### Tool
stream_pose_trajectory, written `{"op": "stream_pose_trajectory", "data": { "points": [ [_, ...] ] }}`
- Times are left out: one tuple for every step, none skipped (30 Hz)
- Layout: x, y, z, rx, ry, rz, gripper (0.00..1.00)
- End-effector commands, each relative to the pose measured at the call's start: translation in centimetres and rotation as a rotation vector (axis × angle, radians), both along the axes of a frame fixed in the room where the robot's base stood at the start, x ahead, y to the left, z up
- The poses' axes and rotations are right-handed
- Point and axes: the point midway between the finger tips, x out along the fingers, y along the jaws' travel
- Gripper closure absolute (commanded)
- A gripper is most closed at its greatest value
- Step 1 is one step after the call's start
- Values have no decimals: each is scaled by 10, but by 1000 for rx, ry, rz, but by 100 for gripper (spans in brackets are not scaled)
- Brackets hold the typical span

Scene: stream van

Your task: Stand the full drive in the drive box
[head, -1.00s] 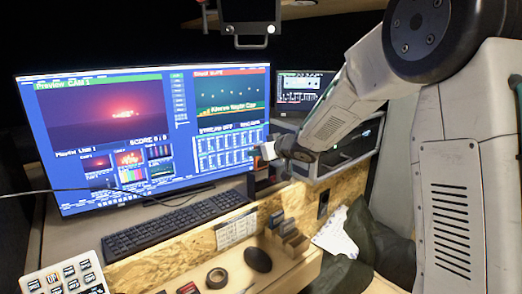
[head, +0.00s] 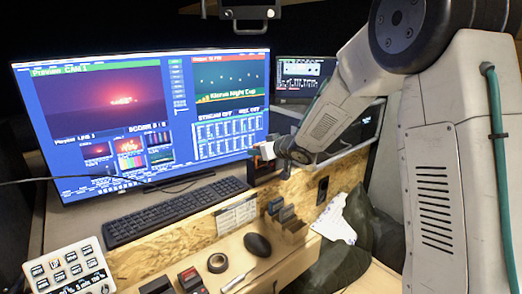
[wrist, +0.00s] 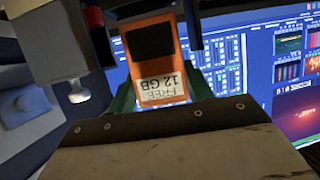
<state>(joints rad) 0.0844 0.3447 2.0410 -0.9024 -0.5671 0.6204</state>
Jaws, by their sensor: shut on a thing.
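An orange drive (wrist: 160,62) with a dark panel shows in the wrist view. Its white label reads "FREE 12 GB", upside down in the picture. My gripper (head: 264,152) is shut on it in front of the large monitor's lower right corner. In the head view only a small orange patch of the drive (head: 256,150) shows, and the rest is hidden.
A dark device (head: 266,174) stands just below my gripper. The large monitor (head: 130,125) and keyboard (head: 172,210) are to the left. A mouse (head: 257,245), a tape roll (head: 218,262) and a button panel (head: 66,270) lie in front. A rack unit (head: 355,135) stands behind my arm.

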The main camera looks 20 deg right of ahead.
Motion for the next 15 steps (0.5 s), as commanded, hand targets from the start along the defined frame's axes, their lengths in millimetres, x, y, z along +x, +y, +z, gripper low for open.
{"op": "stream_pose_trajectory", "data": {
  "points": [
    [0, 0, 0, 0, -1, 0, 74],
    [0, 0, 0, 0, 0, 0, 74],
    [0, 0, 0, 0, 0, 0, 74],
    [0, 0, 0, 0, 0, 0, 74],
    [0, 0, 0, 0, 0, 0, 74],
    [0, 0, -1, 0, 0, 0, 74],
    [0, 0, -1, 0, 0, 0, 74],
    [0, 0, -2, 1, 0, 0, 74],
    [0, 0, -3, 1, 0, 0, 74],
    [0, 0, -4, 1, 0, 0, 74],
    [0, 0, -4, 1, 0, 0, 74],
    [0, 0, -5, 1, 0, 0, 74],
    [0, 0, -6, 1, 0, 0, 74],
    [0, 0, -6, 1, 0, 0, 74],
    [0, 0, -7, 0, 0, 0, 74]
  ]
}}
